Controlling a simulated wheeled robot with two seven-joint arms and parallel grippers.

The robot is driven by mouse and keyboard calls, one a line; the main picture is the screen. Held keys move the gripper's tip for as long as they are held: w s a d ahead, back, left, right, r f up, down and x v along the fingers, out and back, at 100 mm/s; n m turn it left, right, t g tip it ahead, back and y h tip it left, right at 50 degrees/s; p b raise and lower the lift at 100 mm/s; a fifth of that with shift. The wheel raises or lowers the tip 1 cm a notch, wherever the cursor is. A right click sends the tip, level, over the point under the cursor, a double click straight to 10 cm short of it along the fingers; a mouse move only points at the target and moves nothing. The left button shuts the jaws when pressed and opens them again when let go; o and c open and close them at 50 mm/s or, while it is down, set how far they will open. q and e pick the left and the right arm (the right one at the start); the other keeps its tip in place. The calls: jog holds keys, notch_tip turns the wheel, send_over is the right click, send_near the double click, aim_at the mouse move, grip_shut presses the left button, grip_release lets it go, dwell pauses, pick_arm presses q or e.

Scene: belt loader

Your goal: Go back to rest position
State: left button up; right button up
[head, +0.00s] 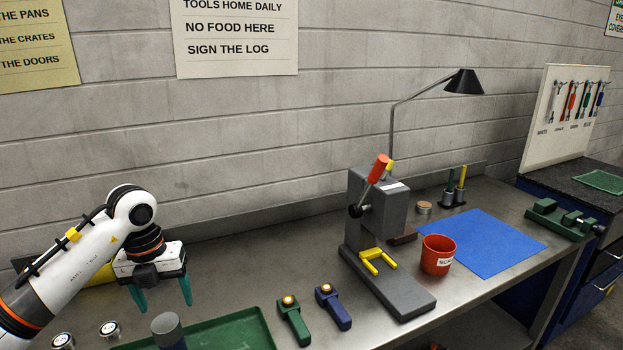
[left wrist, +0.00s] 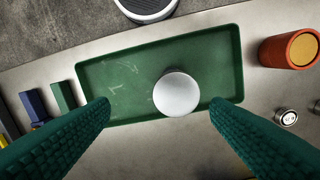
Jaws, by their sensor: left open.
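My left gripper (head: 163,303) hangs from the white left arm at the left of the head view, fingers pointing down. Its two green fingers are apart with nothing held between them. It is above the bench, by the back left of the green tray (head: 235,334). In the left wrist view, the open fingers (left wrist: 160,105) frame the tray (left wrist: 120,75) below and a pale round top (left wrist: 176,94) in it. A grey cylinder (head: 168,332) shows at the tray in the head view. My right gripper is in neither view.
A grey press (head: 378,215) with a red-handled lever stands mid-bench. A red cup (head: 438,256), blue mat (head: 487,243) and black lamp (head: 464,82) are to its right. Green (head: 294,320) and blue (head: 333,306) tools lie right of the tray. Small metal jars (head: 110,329) stand left.

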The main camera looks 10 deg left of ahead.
pick_arm(q)
jog(key=s+d+f+m+t+h, duration=0.15)
jog(key=d+h, duration=0.35)
jog(key=d, duration=0.6)
jog(key=d+m+h, duration=0.2)
jog(key=d+h, duration=0.3)
jog(key=d, duration=0.6)
jog(key=d+r+n+t+h, duration=0.5)
jog(key=r+n+t+h, duration=0.3)
jog(key=r+t, duration=0.1)
jog(key=w+a+f+n+t+y, duration=0.1)
jog(key=a+f+n+t+y, duration=0.2)
jog(key=a+n+t+y, duration=1.05)
jog(key=s+a+f+n+g+y, duration=0.1)
jog(key=s+f+n+g+y, duration=0.2)
jog(key=f+n+g, duration=0.3)
jog(key=s+a+f+n+g+y, duration=0.1)
jog(key=s+f+n+g+y, duration=0.3)
jog(key=f, duration=0.4)
jog(key=s+d+f+n+g+h, duration=0.2)
jog(key=s+f+g, duration=1)
jog(key=s, duration=0.6)
notch_tip(320, 180, down, 27)
jog(key=s, duration=0.2)
jog(key=s+a+f, duration=0.1)
jog(key=s+f, duration=0.6)
jog(key=s+a+f+g, duration=0.1)
jog(key=s+a+f, duration=0.1)
jog(key=s+f, duration=0.6)
jog(key=shift+s+a, duration=0.25)
